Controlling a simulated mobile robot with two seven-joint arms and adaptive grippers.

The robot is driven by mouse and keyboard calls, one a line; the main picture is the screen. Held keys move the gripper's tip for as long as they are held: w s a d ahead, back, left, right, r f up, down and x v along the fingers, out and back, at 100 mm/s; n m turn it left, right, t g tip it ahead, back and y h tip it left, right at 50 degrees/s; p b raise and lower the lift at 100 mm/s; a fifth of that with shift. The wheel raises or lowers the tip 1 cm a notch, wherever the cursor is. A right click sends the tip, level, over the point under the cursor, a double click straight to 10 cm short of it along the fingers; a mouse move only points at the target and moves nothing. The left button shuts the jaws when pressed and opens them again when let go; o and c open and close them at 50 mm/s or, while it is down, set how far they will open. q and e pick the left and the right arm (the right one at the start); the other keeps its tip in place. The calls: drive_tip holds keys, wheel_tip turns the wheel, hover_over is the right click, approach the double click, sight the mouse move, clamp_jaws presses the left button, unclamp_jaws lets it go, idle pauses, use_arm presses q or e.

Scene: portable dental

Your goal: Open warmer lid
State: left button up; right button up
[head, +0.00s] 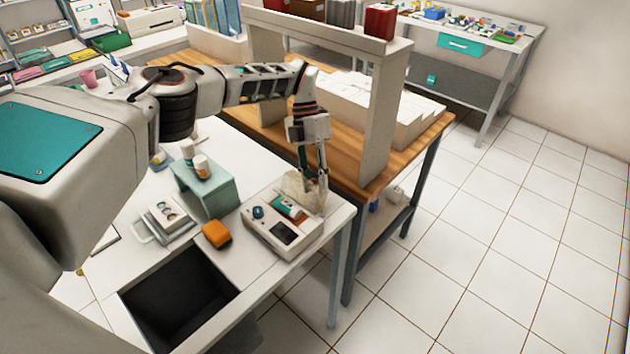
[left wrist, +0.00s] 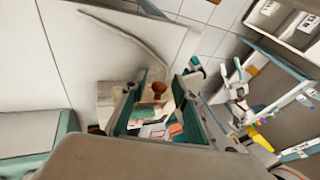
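The warmer (head: 262,232) is a white box near the right end of the white table. It has a blue knob, a dark panel and an open-topped recess holding orange and teal items. A pale beige panel that looks like its lid (head: 299,187) stands raised at the recess's far side. My left gripper (head: 323,186) points down at this panel's right side; I cannot tell whether it touches. In the left wrist view the gripper's fingers (left wrist: 160,105) are apart, with a small brown piece and part of the warmer showing between and beyond them. My right gripper is not in view.
Left of the warmer are an orange block (head: 216,235), a green stand (head: 207,190) with small bottles, and a small tray (head: 166,222). A dark opening (head: 180,302) is in front. A wooden bench (head: 375,180) with a shelf upright stands close behind.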

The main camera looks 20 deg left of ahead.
use_arm(q)
drive_tip(key=shift+r, duration=0.1)
wheel_tip(320, 180, up, 10)
idle(0.5)
idle(0.4)
